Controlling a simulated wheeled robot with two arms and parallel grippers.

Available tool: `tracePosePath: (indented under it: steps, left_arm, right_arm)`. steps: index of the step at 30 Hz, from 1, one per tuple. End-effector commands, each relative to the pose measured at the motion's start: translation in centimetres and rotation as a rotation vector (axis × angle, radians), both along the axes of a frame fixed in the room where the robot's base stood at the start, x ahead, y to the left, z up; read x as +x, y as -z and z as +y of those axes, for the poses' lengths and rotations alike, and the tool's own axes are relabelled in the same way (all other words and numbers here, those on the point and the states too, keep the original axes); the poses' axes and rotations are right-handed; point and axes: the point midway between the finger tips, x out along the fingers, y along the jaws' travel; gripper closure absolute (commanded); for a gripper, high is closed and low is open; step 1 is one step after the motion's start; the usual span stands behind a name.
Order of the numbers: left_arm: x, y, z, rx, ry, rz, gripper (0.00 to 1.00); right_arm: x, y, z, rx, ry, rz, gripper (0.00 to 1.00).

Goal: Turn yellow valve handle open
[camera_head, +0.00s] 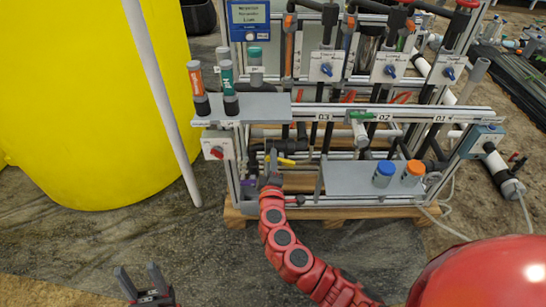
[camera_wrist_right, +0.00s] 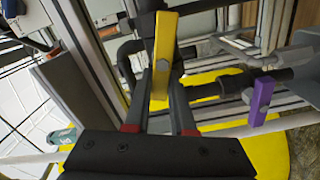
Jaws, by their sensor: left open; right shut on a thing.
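The yellow valve handle (camera_wrist_right: 164,50) stands lengthwise between the two fingers of my right gripper (camera_wrist_right: 162,82) in the right wrist view. The fingers are closed on its lower part. My left gripper (camera_head: 143,277) is open and empty, low over the floor and away from the skid.
A purple handle (camera_wrist_right: 261,101) sits right of the yellow one in the wrist view. A grey shelf (camera_head: 345,178) with blue- and orange-capped bottles is right of my right gripper. A green handle (camera_head: 360,116) is above. A yellow tank (camera_head: 85,100) stands left.

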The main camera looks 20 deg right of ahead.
Motion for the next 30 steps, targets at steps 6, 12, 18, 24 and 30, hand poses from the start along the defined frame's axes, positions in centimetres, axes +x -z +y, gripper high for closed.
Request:
tracePosePath:
  steps: [6, 12, 18, 24, 30]
  left_arm:
    - [0.06, -0.34, -0.01, -0.005, 0.0, 0.004, 0.5]
    - [0.11, -0.5, -0.01, -0.008, 0.001, 0.006, 0.5]
    - [0.14, -0.58, -0.02, -0.009, 0.001, 0.008, 0.5]
    - [0.16, -0.6, -0.02, -0.01, 0.001, 0.008, 0.5]
    - [0.15, -0.59, -0.02, -0.01, 0.001, 0.009, 0.5]
  right_arm:
    - [-0.03, 0.51, 0.22, -0.159, -0.003, 0.049, 1.0]
    - [-0.03, 0.91, 0.18, -0.259, -0.001, 0.079, 1.0]
    - [-0.02, 1.1, 0.1, -0.316, 0.001, 0.096, 1.0]
    - [-0.02, 1.18, 0.07, -0.334, 0.001, 0.102, 1.0]
    - [-0.02, 1.18, 0.08, -0.336, 0.001, 0.102, 1.0]
